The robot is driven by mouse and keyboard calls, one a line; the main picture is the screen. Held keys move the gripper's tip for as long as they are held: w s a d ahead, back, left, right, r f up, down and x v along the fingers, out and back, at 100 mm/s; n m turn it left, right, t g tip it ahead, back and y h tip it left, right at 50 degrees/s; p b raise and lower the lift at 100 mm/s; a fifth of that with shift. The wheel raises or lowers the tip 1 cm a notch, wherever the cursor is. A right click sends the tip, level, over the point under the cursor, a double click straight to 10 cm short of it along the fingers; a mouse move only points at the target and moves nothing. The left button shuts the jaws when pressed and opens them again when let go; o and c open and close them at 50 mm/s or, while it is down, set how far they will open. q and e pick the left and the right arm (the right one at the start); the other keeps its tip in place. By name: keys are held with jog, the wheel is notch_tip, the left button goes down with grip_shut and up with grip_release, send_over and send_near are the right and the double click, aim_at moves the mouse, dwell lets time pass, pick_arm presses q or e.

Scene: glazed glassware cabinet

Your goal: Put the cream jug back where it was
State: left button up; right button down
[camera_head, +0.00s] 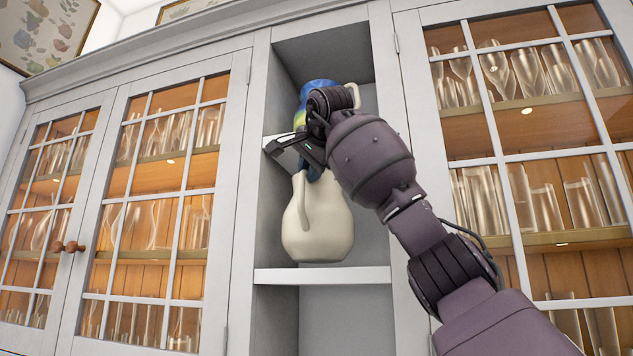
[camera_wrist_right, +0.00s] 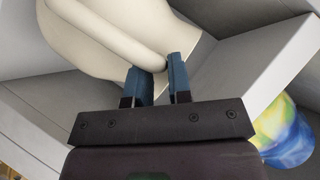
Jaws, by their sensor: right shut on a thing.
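The cream jug (camera_head: 320,222) is upright in the open middle column of the cabinet, just above or on the lower shelf (camera_head: 322,276); I cannot tell whether its base touches. My right gripper (camera_head: 313,172) reaches in from the right at the height of the jug's top and hides part of its rim. In the right wrist view the blue fingers (camera_wrist_right: 159,80) are shut on the handle of the cream jug (camera_wrist_right: 105,30). My left gripper is not in view.
A blue, yellow and green jug (camera_head: 303,100) is on the shelf above, partly behind my right gripper; it also shows in the wrist view (camera_wrist_right: 285,140). Glazed doors with glassware flank the column, left (camera_head: 150,210) and right (camera_head: 530,130). The bay below looks empty.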

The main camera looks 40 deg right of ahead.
jog(key=shift+w+d+f+p, duration=0.15)
jog(key=shift+w+d+f, duration=0.15)
jog(key=shift+d, duration=0.35)
jog(key=shift+w+d+f+p, duration=0.2)
jog(key=shift+w+d, duration=0.15)
jog(key=shift+d, duration=0.25)
jog(key=shift+w+d+f+p, duration=0.2)
jog(key=shift+w+d, duration=0.1)
jog(key=shift+d, duration=0.35)
jog(key=shift+f, duration=0.15)
jog(key=c, duration=1)
grip_release()
jog(key=shift+c, duration=0.2)
jog(key=b+v, duration=0.1)
jog(key=v, duration=1.1)
jog(key=shift+a, duration=0.1)
